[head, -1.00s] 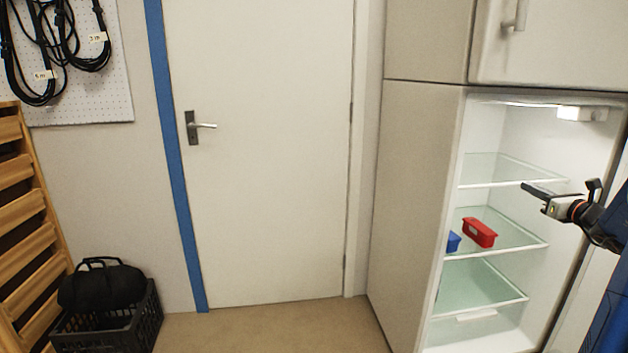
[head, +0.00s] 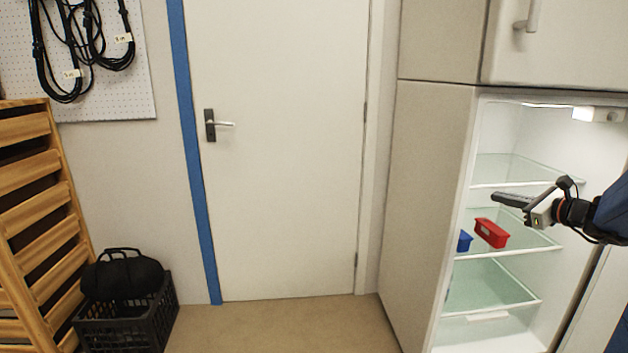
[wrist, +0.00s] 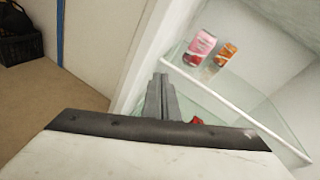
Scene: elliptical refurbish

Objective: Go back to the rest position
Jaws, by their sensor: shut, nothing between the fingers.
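My gripper (head: 497,197) is in front of the open fridge (head: 432,180) at the right of the head view. It points left, level with the gap between the upper glass shelf and the one below. In the wrist view its fingers (wrist: 161,78) are together with nothing between them. A red container (head: 491,233) sits on the middle glass shelf (head: 525,244), below the gripper and apart from it. A blue container (head: 464,241) stands beside it, partly hidden by the fridge's side. In the wrist view only a bit of red shows behind the fingers.
The wrist view shows a pink can (wrist: 200,47) and an orange can (wrist: 225,54) on a fridge shelf. A closed door (head: 280,150) fills the middle. A black crate (head: 127,318) with a black bag (head: 122,276) and wooden slats (head: 30,175) stand at left. The floor before the door is clear.

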